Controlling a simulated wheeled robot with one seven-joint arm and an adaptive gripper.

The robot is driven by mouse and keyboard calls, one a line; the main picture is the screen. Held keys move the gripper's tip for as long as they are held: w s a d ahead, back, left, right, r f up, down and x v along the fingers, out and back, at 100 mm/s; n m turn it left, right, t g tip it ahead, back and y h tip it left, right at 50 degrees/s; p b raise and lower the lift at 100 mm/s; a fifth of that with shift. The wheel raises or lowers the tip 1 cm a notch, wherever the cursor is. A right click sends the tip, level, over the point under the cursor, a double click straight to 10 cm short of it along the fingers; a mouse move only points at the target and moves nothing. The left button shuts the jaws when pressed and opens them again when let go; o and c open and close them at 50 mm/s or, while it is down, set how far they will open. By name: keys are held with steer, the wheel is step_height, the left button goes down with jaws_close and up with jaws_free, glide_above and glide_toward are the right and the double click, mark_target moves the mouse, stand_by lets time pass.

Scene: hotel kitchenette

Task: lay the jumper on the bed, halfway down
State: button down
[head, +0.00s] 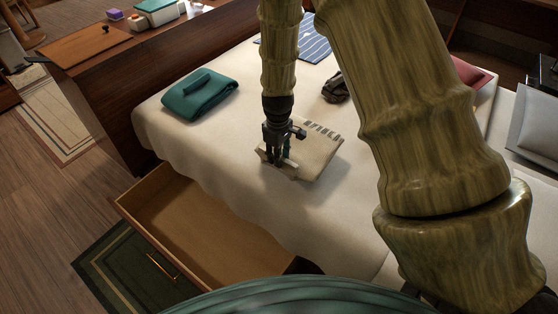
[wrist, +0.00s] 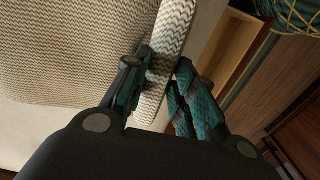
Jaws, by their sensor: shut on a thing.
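The jumper (head: 318,157), a folded cream knit with dark marks along its far edge, is at the near side of the bed (head: 225,145), around the middle of the part in view. My gripper (head: 281,160) points down at its left, near edge. In the wrist view my gripper (wrist: 163,70) is shut on a thick folded edge of the jumper (wrist: 177,28). The jumper looks flat on or just above the bed; I cannot tell if it touches. My arm hides part of the bed.
A folded teal cloth (head: 200,95) lies left on the bed. A dark bundle (head: 336,89), a blue striped cloth (head: 315,45) and a red cushion (head: 468,73) lie farther back. An open, empty-looking drawer (head: 190,222) juts out below the near edge. Bare sheet lies between teal cloth and jumper.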

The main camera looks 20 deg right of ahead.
steer(key=shift+w+d+f, duration=0.1)
steer(key=shift+w+d, duration=0.1)
steer(key=shift+f, duration=1.65)
steer(key=c, duration=1.2)
jaws_free()
steer(key=shift+o, duration=0.2)
steer(key=shift+r, duration=0.1)
step_height(320, 180, up, 12)
steer(key=shift+f, duration=0.1)
